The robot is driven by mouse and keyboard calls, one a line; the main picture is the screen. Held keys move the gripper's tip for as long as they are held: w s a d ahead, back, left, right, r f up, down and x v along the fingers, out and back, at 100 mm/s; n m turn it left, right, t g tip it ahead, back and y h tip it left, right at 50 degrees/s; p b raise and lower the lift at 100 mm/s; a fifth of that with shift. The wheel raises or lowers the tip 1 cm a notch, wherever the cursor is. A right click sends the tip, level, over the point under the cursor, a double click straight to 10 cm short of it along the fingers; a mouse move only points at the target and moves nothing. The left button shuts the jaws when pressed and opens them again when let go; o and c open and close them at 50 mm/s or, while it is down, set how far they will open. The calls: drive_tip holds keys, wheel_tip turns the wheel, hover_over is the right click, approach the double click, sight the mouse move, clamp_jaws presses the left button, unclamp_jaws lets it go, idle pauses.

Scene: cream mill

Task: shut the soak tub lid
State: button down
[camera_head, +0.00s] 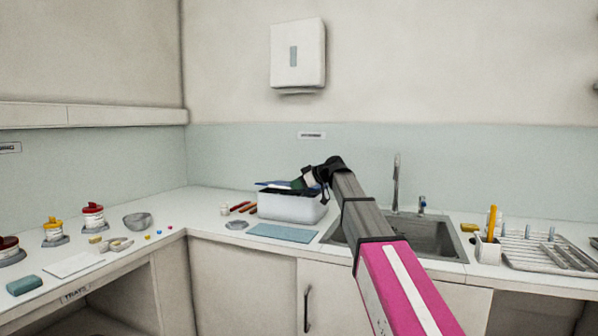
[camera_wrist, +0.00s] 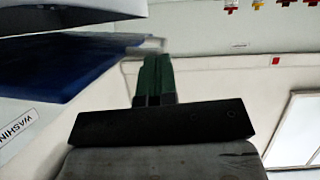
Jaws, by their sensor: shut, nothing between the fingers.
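The soak tub (camera_head: 290,208) is a white-grey box on the counter, left of the sink. Its blue lid (camera_head: 274,184) shows above the back of the rim, partly hidden by my gripper; its exact angle is hard to tell. In the wrist view the lid (camera_wrist: 65,72) is a dark blue panel left of my fingers, apart from the pale tub (camera_wrist: 70,12) at the upper left. My gripper (camera_head: 300,184) is over the right part of the tub. Its green fingers (camera_wrist: 153,78) are together and empty; I cannot tell whether they touch the lid.
A blue-grey mat (camera_head: 283,233) lies in front of the tub. The sink (camera_head: 425,240) and tap (camera_head: 396,185) are to the right. Red sticks (camera_head: 240,207) and a small grey disc (camera_head: 237,225) are on the left. A sign (camera_wrist: 18,122) is on the wall behind.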

drive_tip(key=f, duration=0.4)
drive_tip(key=shift+s+a, duration=0.1)
drive_tip(key=shift+s, duration=0.15)
idle(0.3)
